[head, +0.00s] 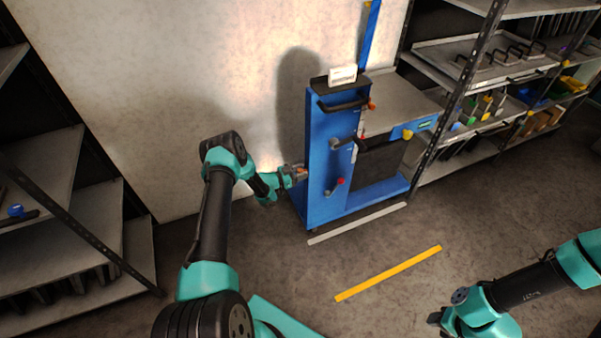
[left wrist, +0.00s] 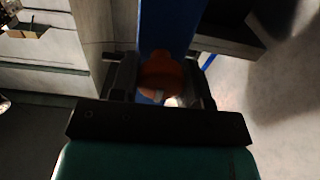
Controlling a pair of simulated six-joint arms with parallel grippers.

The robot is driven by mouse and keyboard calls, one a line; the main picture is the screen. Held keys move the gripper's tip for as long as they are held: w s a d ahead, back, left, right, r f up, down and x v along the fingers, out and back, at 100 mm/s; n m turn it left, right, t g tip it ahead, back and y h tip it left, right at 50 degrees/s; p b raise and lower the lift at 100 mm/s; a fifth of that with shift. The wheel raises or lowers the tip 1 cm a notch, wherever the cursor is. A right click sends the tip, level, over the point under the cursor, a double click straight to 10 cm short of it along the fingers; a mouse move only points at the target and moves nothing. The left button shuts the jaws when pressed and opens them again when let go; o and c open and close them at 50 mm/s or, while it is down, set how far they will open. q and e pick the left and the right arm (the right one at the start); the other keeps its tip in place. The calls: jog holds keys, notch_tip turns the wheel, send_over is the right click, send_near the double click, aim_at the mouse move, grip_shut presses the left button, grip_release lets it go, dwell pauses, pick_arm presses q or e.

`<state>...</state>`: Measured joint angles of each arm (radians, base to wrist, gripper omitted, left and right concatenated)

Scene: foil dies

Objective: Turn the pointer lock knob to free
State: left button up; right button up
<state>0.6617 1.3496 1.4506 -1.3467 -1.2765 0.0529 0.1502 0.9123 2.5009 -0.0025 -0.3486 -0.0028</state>
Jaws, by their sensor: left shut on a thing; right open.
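A blue machine (head: 322,150) stands against the pale wall. My left gripper (head: 301,173) is at the left side of its column. In the left wrist view, an orange knob (left wrist: 162,76) sits between the two fingers of my left gripper (left wrist: 162,88), which are shut on it. The fingers hide its sides, and I cannot read any marking or tell its setting. In the head view the knob is mostly hidden by the gripper. My right gripper (head: 437,317) is low at the right, open and away from the machine.
The machine's front has a red-tipped lever (head: 340,182), a grey handle (head: 336,143) and an orange-red knob (head: 371,106). Shelving (head: 490,60) stands close on its right, and another rack (head: 50,190) at the left. A yellow floor strip (head: 388,274) crosses clear floor in front.

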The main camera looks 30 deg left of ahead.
pick_arm(q)
jog(key=c, duration=0.3)
jog(key=shift+n, duration=0.5)
jog(key=n, duration=0.2)
jog(key=shift+n, duration=0.4)
jog(key=n, duration=0.4)
jog(key=shift+a+n, duration=0.1)
jog(key=shift+n, duration=0.2)
jog(key=n, duration=0.4)
jog(key=shift+w+f, duration=0.1)
jog(key=n, duration=0.5)
jog(key=shift+a+f+n, duration=0.1)
jog(key=shift+n, duration=0.2)
